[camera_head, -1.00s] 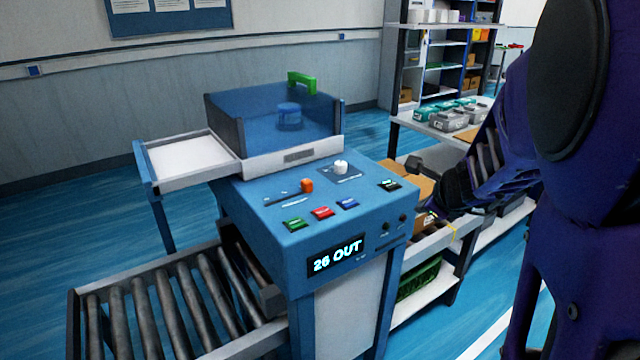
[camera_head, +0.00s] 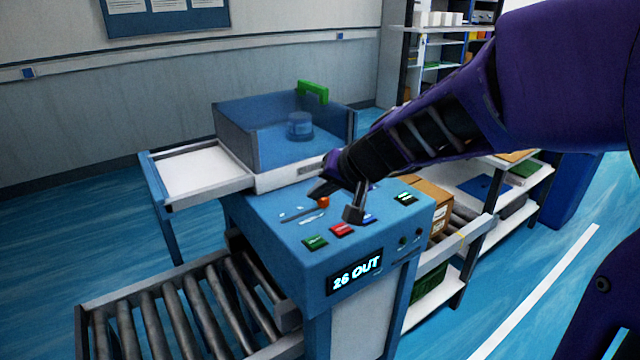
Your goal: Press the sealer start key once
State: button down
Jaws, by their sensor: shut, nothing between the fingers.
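The sealer is a blue machine with a sloped control panel (camera_head: 275,232) and a lit display reading "26 OUT" (camera_head: 357,275). Along the panel's front lie a green key (camera_head: 315,242), a red key (camera_head: 342,230) and a blue key (camera_head: 370,219), partly covered by my gripper. A dark key with green lit marks (camera_head: 404,198) lies at the right. The key labels are too small to read. My gripper (camera_head: 353,214) is shut and empty, pointing down over the panel near the red and blue keys. I cannot tell if it touches the panel.
An orange knob (camera_head: 323,202) stands on the panel by my gripper. A roller conveyor (camera_head: 185,315) is at left front; a cardboard box (camera_head: 430,203) is at right.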

aim_at(318, 244)
jog(key=shift+a+r, duration=0.15)
jog(key=shift+r, duration=0.05)
jog(key=shift+f, duration=0.1)
notch_tip(318, 244, down, 9)
jog(key=b, duration=0.7)
dwell(2.0)
jog(key=shift+f, duration=0.3)
